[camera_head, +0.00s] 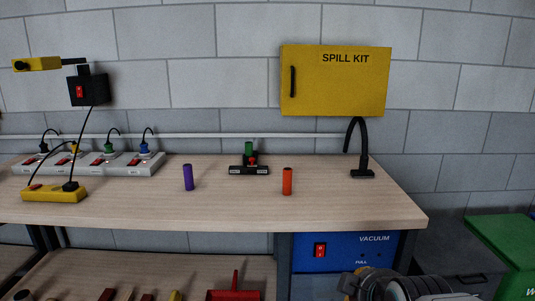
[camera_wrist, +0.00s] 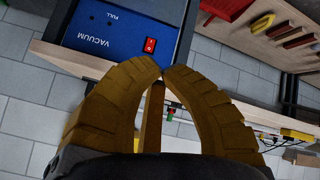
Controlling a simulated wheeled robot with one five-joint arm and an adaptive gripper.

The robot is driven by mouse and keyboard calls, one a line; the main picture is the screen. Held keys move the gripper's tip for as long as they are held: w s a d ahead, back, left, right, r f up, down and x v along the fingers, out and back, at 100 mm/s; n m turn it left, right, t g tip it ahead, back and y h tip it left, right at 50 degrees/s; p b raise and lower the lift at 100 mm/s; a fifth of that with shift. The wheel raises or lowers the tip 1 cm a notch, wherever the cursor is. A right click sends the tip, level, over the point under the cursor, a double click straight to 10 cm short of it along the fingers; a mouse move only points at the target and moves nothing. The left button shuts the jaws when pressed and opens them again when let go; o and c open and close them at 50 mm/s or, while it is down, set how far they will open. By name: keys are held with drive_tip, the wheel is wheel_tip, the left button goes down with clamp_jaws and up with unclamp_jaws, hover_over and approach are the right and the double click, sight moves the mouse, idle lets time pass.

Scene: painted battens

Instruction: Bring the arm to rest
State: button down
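My gripper (camera_wrist: 162,68) shows in the wrist view with its two ribbed brown fingers curving together, their tips meeting or nearly so. I see no object at the tips. A narrow brown strip shows between the fingers lower down; I cannot tell what it is. In the head view part of my arm is at the bottom right, in front of the blue vacuum unit (camera_head: 340,252), apart from the bench top. The vacuum unit also shows behind the fingertips in the wrist view (camera_wrist: 110,25).
The wooden bench (camera_head: 220,207) carries a purple cylinder (camera_head: 188,177), an orange cylinder (camera_head: 287,181), a small black stand (camera_head: 249,169), power strips (camera_head: 85,164) and a yellow box (camera_head: 54,193). A red dustpan (camera_head: 234,294) and battens lie below. A green bin (camera_head: 505,250) stands at right.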

drive_tip(key=s+r+m+g+p, duration=0.2)
drive_tip(key=s+r+p, duration=0.3)
drive_tip(key=s, duration=0.3)
drive_tip(key=s+r+m+g+p, duration=0.3)
drive_tip(key=s+r+m+p, duration=0.2)
drive_tip(key=s+p, duration=0.2)
drive_tip(key=shift+s+g, duration=0.3)
drive_tip(key=shift+s, duration=1)
